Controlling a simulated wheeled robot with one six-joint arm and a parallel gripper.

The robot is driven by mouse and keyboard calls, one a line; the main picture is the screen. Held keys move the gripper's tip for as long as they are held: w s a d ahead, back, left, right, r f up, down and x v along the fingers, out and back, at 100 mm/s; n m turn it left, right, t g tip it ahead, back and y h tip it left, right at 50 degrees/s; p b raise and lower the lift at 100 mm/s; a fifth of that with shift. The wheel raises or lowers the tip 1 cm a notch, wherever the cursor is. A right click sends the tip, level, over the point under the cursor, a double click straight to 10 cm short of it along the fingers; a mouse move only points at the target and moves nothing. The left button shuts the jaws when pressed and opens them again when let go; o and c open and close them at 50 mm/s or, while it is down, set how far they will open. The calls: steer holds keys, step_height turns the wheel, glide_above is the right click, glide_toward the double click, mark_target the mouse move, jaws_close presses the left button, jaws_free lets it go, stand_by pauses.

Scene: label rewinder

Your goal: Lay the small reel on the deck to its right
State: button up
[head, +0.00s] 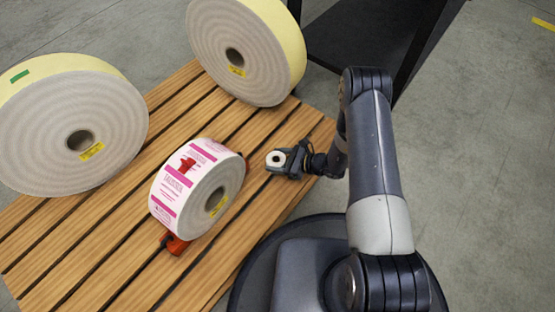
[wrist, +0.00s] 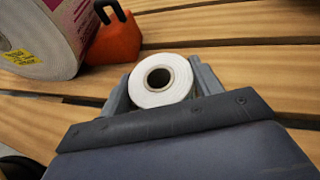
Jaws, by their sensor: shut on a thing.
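The small white reel (head: 273,164) sits between the jaws of my gripper (head: 283,159) at the right of the wooden deck (head: 120,245). In the wrist view the small reel (wrist: 160,99) is gripped from both sides by my gripper (wrist: 160,82), its flat face and dark-rimmed core hole towards the camera. My gripper is shut on it. In the wrist view the deck's slats (wrist: 245,70) lie behind it. I cannot tell whether the reel touches the slats or hangs just above them.
A large pink-and-white label reel (head: 183,190) stands on the deck left of my gripper. A red chock (head: 177,244) sits at its front, and another (wrist: 116,40) shows beside it. Two big yellow-edged reels (head: 112,115) (head: 250,65) stand farther back. A black frame (head: 370,35) is behind.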

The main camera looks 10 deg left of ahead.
steer(key=o, duration=1.1)
steer(key=shift+f, duration=0.1)
steer(key=shift+c, duration=0.2)
steer(key=shift+r, duration=0.2)
steer(key=p+v, duration=0.4)
steer(key=v, duration=0.6)
steer(key=shift+d+r, duration=0.15)
steer(key=shift+r, duration=0.05)
steer(key=shift+p+v, duration=0.4)
steer(key=shift+v, duration=0.4)
steer(key=shift+s+f, duration=0.1)
